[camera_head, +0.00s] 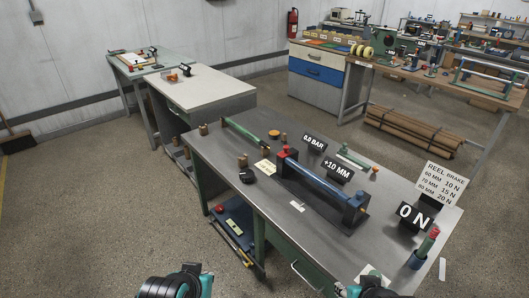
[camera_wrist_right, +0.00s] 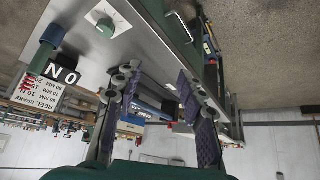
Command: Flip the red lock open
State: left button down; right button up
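In the head view only black and teal parts of my arms show at the bottom edge; my left gripper's fingers are out of view.
Signs reading 0.0 BAR (camera_head: 314,143), +10 MM (camera_head: 337,169) and 0 N (camera_head: 413,215) stand around the roller.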

aim_at(285, 153)
jog(key=i+j+u, duration=0.25)
jog(key=u, duration=0.15)
jog(key=i+j+u, duration=0.35)
jog(key=k+j, duration=0.05)
